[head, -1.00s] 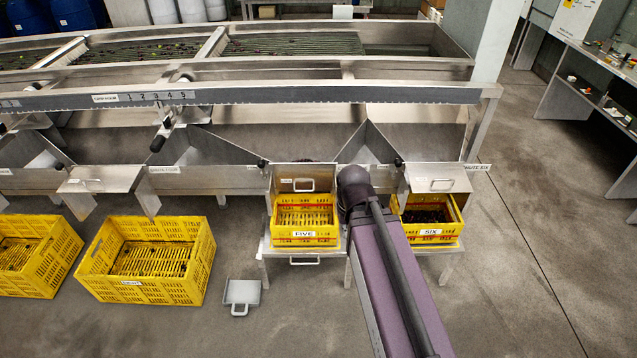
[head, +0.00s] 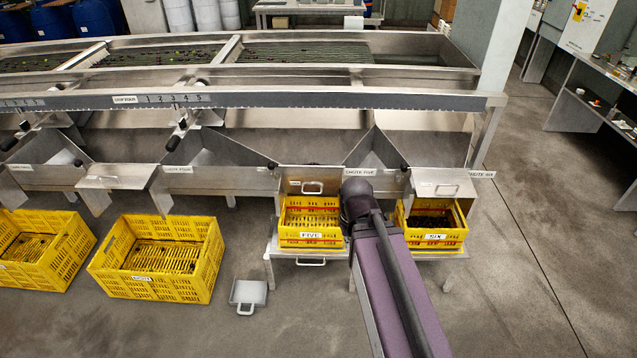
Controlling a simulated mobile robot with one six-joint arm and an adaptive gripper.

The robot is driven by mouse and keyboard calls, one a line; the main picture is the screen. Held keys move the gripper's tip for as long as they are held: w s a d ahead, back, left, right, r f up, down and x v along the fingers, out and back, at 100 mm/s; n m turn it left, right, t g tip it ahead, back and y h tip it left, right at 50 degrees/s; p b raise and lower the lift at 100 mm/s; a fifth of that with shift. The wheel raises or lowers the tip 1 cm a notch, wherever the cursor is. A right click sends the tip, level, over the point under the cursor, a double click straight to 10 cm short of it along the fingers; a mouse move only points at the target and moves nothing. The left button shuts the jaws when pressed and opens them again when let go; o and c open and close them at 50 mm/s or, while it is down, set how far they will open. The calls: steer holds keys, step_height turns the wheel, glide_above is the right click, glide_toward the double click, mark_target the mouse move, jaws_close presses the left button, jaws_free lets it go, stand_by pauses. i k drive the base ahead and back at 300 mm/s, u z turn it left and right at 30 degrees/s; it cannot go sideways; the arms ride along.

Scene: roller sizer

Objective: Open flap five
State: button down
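The CHUTE FIVE label (head: 360,172) shows just above my arm. My purple arm rises from the bottom of the view, and its dark joint is right of flap five, between crates five and six. My gripper does not show; it seems hidden behind that joint. Crate five shows bare yellow slats inside.
Flap six (head: 442,186) and the yellow crate SIX (head: 431,238), with dark fruit inside, stand close on the right. Larger yellow crates (head: 160,285) are farther left. Floor at right is open.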

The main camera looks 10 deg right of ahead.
mark_target(300, 180)
steer(key=u, duration=0.1)
steer(key=i, duration=0.95)
steer(key=z, duration=0.05)
